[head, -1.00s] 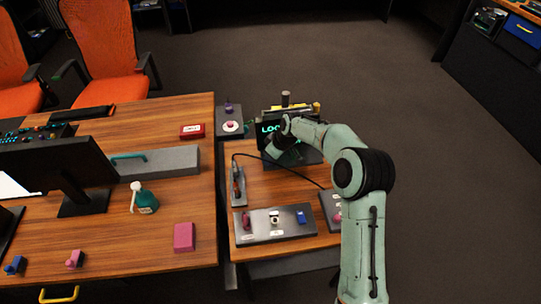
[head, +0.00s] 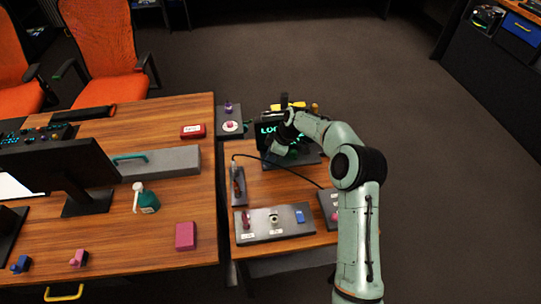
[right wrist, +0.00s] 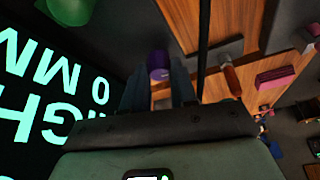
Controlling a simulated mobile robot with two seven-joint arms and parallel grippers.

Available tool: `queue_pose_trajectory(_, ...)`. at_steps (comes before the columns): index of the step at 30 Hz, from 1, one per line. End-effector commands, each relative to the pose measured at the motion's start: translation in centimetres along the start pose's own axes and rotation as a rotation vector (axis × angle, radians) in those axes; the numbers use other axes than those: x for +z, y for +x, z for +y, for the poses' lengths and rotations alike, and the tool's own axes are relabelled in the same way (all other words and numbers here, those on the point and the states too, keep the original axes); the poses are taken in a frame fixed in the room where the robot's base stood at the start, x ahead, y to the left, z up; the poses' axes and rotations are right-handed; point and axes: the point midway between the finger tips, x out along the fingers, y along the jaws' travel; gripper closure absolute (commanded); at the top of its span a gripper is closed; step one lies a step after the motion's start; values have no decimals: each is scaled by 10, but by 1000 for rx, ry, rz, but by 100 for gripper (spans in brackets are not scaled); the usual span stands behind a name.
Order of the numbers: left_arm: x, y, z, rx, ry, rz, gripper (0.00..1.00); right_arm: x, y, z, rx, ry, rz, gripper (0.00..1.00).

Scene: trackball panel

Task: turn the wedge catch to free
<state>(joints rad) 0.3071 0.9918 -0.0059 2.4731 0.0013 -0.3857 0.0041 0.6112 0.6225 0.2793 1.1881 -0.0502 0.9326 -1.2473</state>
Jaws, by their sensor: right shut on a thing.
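In the head view my right gripper (head: 274,150) is low in front of the dark display unit (head: 266,158), its fingers partly hidden by my wrist. In the right wrist view a purple piece (right wrist: 158,66) shows between the two fingers of the right gripper (right wrist: 157,78). The gripper is shut on it, though the contact itself is dark. I take this piece as the wedge catch, but its wedge shape cannot be made out. The display's glowing green text (right wrist: 45,90) fills the left of that view. My left gripper is not in view.
A grey panel (head: 258,234) with several coloured controls stands at the table's front. A green knob (right wrist: 65,10) is near the display. A plate with a pink knob (head: 230,126) lies far left.

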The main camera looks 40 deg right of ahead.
Motion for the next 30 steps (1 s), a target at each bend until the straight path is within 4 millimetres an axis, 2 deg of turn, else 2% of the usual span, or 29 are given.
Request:
queue_pose_trajectory(7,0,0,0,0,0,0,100,1,0,0,1,0,-2,100)
queue_pose_trajectory(8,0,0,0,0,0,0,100,1,0,0,1,0,-2,70)
queue_pose_trajectory(10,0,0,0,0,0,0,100,1,0,0,1,0,-2,47)
queue_pose_trajectory(19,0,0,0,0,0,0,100,0,-1,0,1,1,-1,47)
queue_pose_trajectory(22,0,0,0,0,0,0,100,0,-7,1,3,1,0,47)
queue_pose_trajectory(26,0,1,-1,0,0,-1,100,0,-28,1,6,1,-1,47)
queue_pose_trajectory(30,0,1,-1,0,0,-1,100,1,-60,1,7,1,-1,47)
